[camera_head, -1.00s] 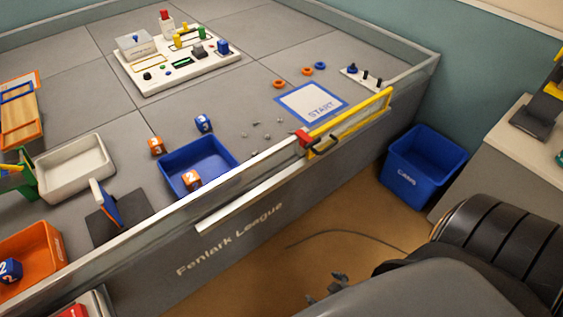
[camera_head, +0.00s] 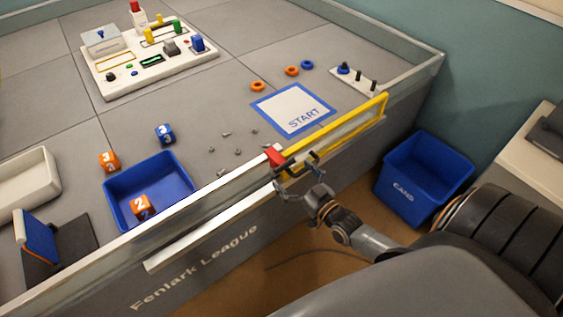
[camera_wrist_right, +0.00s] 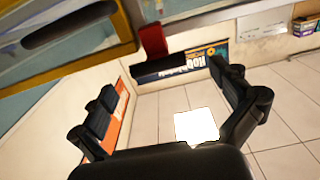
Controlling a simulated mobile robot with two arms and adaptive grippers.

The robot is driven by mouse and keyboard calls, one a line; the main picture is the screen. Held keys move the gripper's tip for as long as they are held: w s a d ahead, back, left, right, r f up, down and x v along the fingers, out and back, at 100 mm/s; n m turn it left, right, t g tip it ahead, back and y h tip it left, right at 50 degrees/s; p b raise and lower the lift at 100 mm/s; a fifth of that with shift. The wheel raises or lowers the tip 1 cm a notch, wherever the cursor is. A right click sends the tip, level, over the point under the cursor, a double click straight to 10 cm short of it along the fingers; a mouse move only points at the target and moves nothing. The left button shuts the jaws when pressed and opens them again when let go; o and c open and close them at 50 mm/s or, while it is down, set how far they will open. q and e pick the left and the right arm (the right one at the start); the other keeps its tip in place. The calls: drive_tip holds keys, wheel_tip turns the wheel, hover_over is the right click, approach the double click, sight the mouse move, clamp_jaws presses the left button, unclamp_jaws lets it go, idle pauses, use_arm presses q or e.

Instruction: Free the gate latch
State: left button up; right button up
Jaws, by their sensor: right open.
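The gate (camera_head: 378,107) is a yellow frame set in the arena's front wall. A small red latch (camera_head: 273,154) sits at its left end, against the wall's top rail. My right gripper (camera_head: 296,175) is open and empty, just in front of the wall, close below and right of the latch. In the right wrist view, the red latch (camera_wrist_right: 153,42) hangs beside the yellow gate frame (camera_wrist_right: 125,25), above and beyond the open fingers (camera_wrist_right: 168,105). No contact shows between them. My left gripper is out of view.
A silver rail (camera_head: 205,233) runs along the wall's outer face. A blue bin (camera_head: 420,185) stands on the floor at right. Inside the arena are a blue tray (camera_head: 172,165), small screws, rings and a START mat (camera_head: 292,107). Floor is open in front of the wall.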

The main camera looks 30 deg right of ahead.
sight(282, 162)
drive_tip(key=shift+w+a+f, duration=0.1)
drive_tip(key=shift+w, duration=2.45)
